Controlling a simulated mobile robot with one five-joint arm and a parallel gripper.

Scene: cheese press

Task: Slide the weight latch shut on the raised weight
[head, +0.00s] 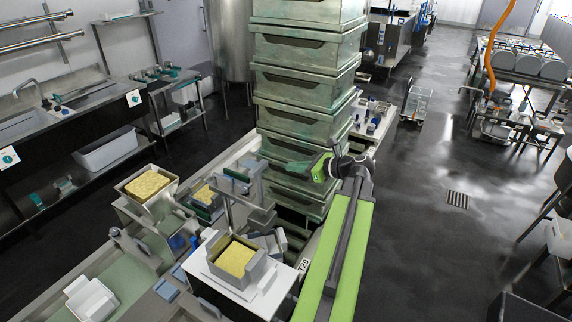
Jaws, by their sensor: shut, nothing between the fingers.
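The cheese press (228,208) is a grey upright frame with an arm at the centre, beside the stacked crates. A small dark green part (237,174) sits at its top; I cannot tell whether it is the weight latch. The raised weight cannot be made out for certain; grey blocks show under the press arm. A square mould with yellow cheese (235,258) stands on a white board in front of the press. My gripper (300,167) is shut and empty, in front of the crate stack, right of and apart from the press. Its fingertips are small and hard to make out.
A tall stack of green metal crates (306,90) rises directly behind the press and my gripper. Another cheese mould (148,184) stands at the left, and a white tub (90,298) at the front left. The floor (440,240) to the right is open around a drain.

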